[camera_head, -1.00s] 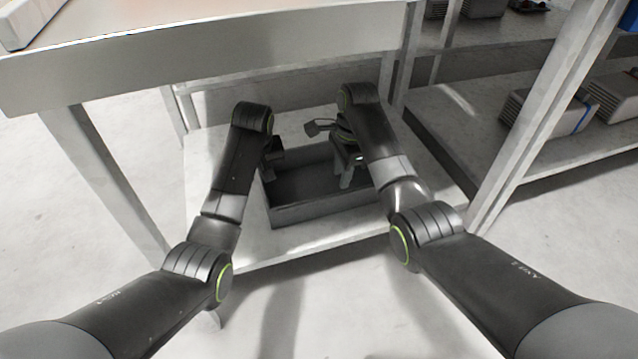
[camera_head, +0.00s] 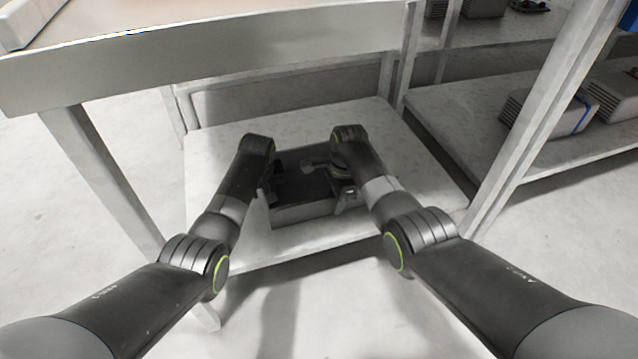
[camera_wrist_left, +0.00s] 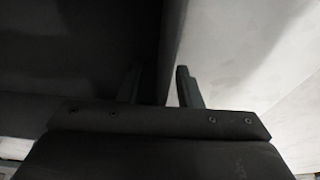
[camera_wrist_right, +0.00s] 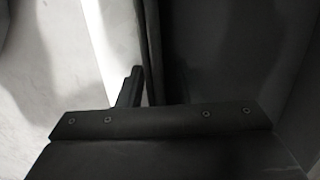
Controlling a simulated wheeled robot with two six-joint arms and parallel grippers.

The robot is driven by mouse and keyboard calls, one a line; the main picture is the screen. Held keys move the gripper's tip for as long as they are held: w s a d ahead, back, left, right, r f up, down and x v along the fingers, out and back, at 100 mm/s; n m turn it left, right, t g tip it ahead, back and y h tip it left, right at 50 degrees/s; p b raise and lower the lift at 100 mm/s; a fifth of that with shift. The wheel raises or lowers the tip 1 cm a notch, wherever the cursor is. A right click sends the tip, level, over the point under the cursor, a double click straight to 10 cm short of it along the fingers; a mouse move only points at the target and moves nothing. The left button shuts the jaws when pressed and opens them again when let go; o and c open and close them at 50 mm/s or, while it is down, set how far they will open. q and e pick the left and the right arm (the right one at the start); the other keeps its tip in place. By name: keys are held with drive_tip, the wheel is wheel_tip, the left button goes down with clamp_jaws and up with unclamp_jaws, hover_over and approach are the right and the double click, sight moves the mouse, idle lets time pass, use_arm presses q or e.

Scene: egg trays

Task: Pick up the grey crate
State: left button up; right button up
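The grey crate (camera_head: 300,214) sits on the lower shelf, open side up, its inside dark. My left gripper (camera_head: 267,196) is at its left wall. In the left wrist view its fingers (camera_wrist_left: 158,88) stand apart on either side of the crate wall (camera_wrist_left: 168,45), and it looks open. My right gripper (camera_head: 346,197) is at the right wall. In the right wrist view one finger (camera_wrist_right: 131,88) shows outside the wall (camera_wrist_right: 152,45), with a small gap. The other finger is lost in the dark inside. My forearms hide parts of the crate's sides.
The lower shelf (camera_head: 225,235) has bare room around the crate. The tabletop edge (camera_head: 210,55) hangs above and behind the arms. A table leg (camera_head: 105,185) stands at left, a rack post (camera_head: 540,110) at right. Grey boxes (camera_head: 550,110) lie on the right rack.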

use_arm(q)
drive_tip(key=shift+c, duration=0.3)
use_arm(e)
drive_tip(key=shift+c, duration=0.2)
use_arm(q)
clamp_jaws()
use_arm(e)
clamp_jaws()
use_arm(q)
drive_tip(key=shift+r, duration=0.15)
use_arm(e)
drive_tip(key=shift+r, duration=0.2)
